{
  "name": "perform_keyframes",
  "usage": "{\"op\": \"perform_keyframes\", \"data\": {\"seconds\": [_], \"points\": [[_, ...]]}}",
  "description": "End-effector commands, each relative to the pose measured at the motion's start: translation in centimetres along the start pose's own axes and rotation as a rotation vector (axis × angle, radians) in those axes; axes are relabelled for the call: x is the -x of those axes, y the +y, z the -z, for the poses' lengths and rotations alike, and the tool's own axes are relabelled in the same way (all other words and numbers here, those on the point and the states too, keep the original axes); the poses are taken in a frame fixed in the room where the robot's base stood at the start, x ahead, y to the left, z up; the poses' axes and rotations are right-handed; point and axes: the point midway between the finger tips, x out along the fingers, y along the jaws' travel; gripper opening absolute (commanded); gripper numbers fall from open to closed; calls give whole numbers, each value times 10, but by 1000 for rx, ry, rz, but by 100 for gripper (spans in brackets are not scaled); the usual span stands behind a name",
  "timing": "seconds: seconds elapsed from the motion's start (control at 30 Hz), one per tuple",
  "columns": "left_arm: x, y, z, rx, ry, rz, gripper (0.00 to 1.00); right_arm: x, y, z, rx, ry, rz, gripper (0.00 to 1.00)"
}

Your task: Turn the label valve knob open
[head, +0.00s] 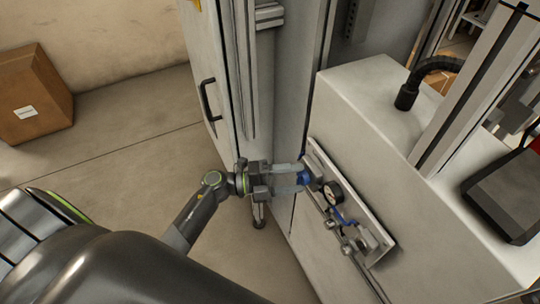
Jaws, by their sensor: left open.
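A pale valve panel (373,222) with a round gauge (331,193) is fixed to the side of a light grey machine housing. A blue knob (304,177) sits at the panel's upper left end. My left gripper (301,178) is open, with its two fingers pointing right toward the panel and its tips at the blue knob. The fingertips partly hide the knob, and I cannot tell whether they touch it. Blue fittings (341,217) show below the gauge. No label on the knob is readable. My right gripper is not in view.
A tall grey cabinet with a black handle (208,101) stands just behind my left gripper. A black hose (430,75) rises from the housing top (362,84). A cardboard box (35,92) is on the floor at far left.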

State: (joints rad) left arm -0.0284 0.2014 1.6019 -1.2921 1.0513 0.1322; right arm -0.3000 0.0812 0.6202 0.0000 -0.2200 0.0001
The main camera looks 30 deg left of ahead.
Motion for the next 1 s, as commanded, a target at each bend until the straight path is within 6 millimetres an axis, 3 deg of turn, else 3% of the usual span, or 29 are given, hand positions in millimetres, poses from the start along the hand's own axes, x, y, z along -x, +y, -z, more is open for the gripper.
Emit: {"op": "perform_keyframes", "data": {"seconds": [0.13,0.27,0.8,1.0], "points": [[4,1,0,0,-1,-1,59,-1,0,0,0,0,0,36],[20,3,-1,-2,-1,-4,59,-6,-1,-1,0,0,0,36],[135,4,0,0,0,-7,59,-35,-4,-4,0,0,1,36],[163,2,0,0,0,-4,59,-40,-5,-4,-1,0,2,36]]}}
